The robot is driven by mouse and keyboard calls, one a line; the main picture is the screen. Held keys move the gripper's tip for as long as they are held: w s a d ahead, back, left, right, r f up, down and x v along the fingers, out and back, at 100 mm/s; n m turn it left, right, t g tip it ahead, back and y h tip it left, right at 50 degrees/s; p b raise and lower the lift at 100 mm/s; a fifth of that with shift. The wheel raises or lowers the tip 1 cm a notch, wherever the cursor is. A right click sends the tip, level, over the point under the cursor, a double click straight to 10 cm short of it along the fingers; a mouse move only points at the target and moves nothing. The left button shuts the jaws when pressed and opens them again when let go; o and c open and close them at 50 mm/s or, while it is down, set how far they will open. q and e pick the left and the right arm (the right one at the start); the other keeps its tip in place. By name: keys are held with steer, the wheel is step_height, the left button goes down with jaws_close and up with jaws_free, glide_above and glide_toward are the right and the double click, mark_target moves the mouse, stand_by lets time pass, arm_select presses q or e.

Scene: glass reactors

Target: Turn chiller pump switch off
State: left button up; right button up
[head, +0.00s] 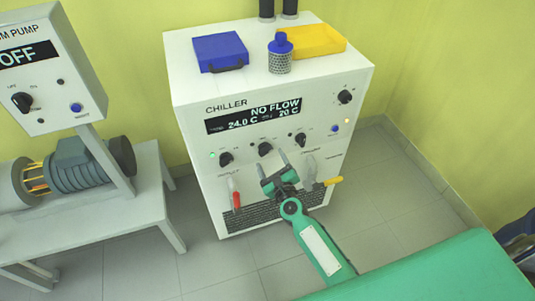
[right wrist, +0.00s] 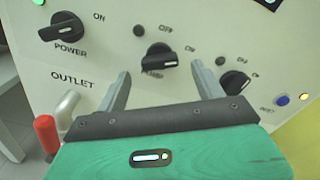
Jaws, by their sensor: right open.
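The white chiller (head: 195,120) stands ahead, its display reading "NO FLOW", 24.0 C and 20 C. Its black pump switch (head: 265,149) is the middle knob of the row. In the right wrist view the pump switch (right wrist: 158,57) shows OFF and ON marks above and to its right; its exact setting is hard to tell. My right gripper (head: 267,162) is open and empty, just below the pump switch. In the right wrist view its fingers (right wrist: 160,73) stand on either side of the knob's lower part, with no clear contact. My left gripper is not in view.
The power knob (right wrist: 62,27) is left of the pump switch and another knob (right wrist: 232,80) is right. A red-handled outlet valve (head: 235,200) and a yellow-handled valve (head: 330,182) sit below. A blue box (head: 220,52), bottle (head: 280,60) and yellow tray (head: 318,42) stand on top.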

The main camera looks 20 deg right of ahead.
mark_target(267, 153)
steer(key=shift+w, duration=1.9)
steer(key=c, duration=1)
